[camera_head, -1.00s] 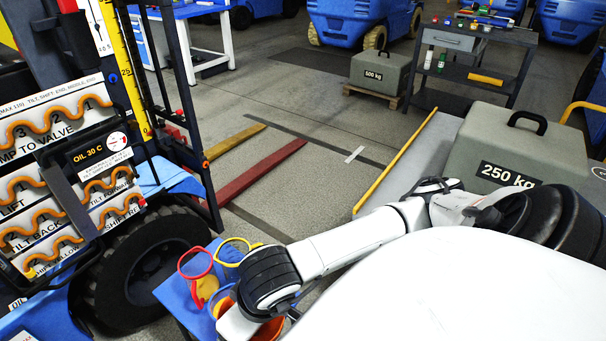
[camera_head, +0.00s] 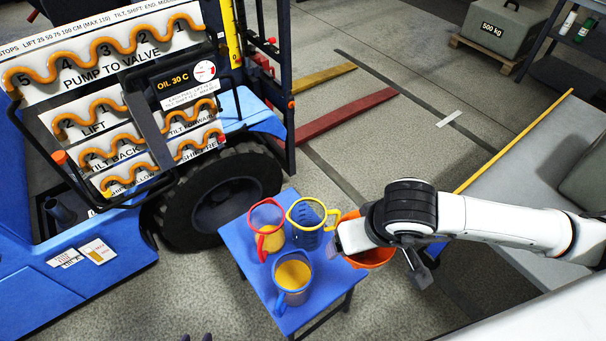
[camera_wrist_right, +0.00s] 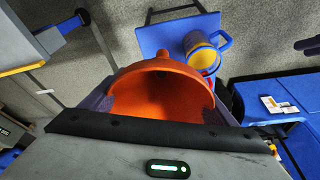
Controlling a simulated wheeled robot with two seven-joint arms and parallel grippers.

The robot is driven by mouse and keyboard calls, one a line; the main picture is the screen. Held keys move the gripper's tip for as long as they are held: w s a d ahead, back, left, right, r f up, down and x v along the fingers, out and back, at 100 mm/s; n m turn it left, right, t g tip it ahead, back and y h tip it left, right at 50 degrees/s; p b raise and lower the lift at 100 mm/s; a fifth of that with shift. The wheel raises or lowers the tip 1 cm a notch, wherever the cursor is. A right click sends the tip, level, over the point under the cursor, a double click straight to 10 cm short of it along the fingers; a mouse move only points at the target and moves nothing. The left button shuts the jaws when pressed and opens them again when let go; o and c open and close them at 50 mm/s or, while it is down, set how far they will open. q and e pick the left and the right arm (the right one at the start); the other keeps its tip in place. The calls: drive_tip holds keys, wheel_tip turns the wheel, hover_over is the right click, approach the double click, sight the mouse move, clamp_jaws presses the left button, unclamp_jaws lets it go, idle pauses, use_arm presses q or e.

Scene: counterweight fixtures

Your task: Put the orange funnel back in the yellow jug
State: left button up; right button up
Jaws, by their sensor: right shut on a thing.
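The yellow jug (camera_head: 306,236), clear with a yellow rim and handle, stands at the back right of a small blue table. A red-rimmed jug (camera_head: 266,230) and a blue-rimmed jug (camera_head: 293,277), both holding something yellow, stand beside it. My right gripper (camera_wrist_right: 160,108) is shut on the orange funnel (camera_wrist_right: 163,88); in the head view the funnel (camera_head: 372,259) shows partly behind my wrist, right of the yellow jug and apart from it. The wrist view shows its wide mouth, with the spout pointing away.
The blue table (camera_head: 238,243) is small, with jugs close together. A grey platform with a yellow edge (camera_head: 515,139) lies right. Open floor lies beyond the table.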

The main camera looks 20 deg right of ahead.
use_arm(q)
wheel_tip(320, 180, down, 7)
drive_tip(key=d+b, duration=0.1)
drive_tip(key=b, duration=0.9)
drive_tip(key=shift+w+d+h, duration=0.3)
drive_tip(key=shift+w+d, duration=0.05)
drive_tip(key=shift+w, duration=0.05)
use_arm(e)
drive_tip(key=w+a+f, duration=0.2)
drive_tip(key=w+f, duration=0.3)
drive_tip(key=w, duration=0.5)
drive_tip(key=w+a+f, duration=0.2)
drive_tip(key=w+f, duration=0.3)
drive_tip(key=w, duration=0.6)
drive_tip(key=shift+f+m, duration=0.25)
drive_tip(key=shift+m, duration=0.05)
use_arm(q)
drive_tip(key=shift+f, duration=0.1)
use_arm(e)
drive_tip(key=shift+w, duration=0.1)
use_arm(q)
drive_tip(key=shift+f, duration=0.15)
drive_tip(key=shift+f+b, duration=1.3)
drive_tip(key=shift+b, duration=0.15)
use_arm(e)
drive_tip(key=shift+f, duration=1.45)
